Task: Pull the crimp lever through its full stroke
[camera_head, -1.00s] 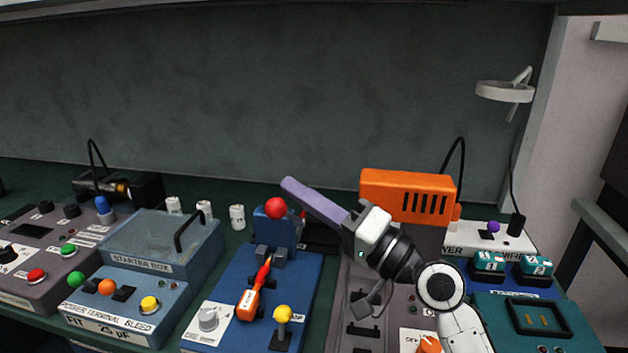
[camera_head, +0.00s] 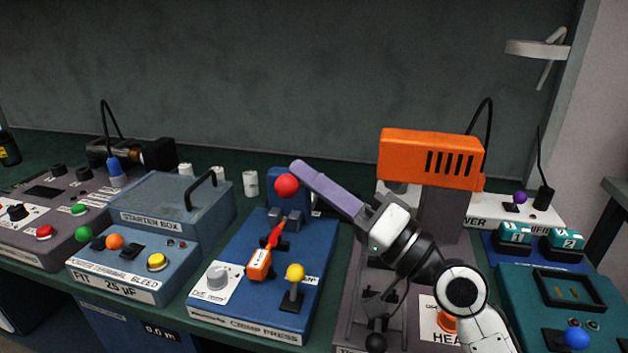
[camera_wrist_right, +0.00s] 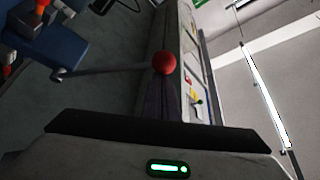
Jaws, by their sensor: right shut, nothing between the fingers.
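The blue crimp press (camera_head: 255,322) stands in the middle of the bench. Its lever ends in a red ball knob (camera_head: 287,186) in front of the press's rear block. My right gripper (camera_head: 300,170) reaches in from the right with its purple fingers shut and empty, tips just above and right of the knob. In the right wrist view the red knob (camera_wrist_right: 165,63) shows at the end of the dark fingers, with a grey rod (camera_wrist_right: 110,71) running left from it. Whether the fingers touch the knob I cannot tell. My left gripper is not in view.
An orange-handled tool (camera_head: 259,264) and a yellow-knobbed lever (camera_head: 295,272) are on the press's front part. The starter box (camera_head: 165,205) stands to the left. An orange heater housing (camera_head: 430,158) rises behind my right arm. Small white containers (camera_head: 250,183) stand behind the press.

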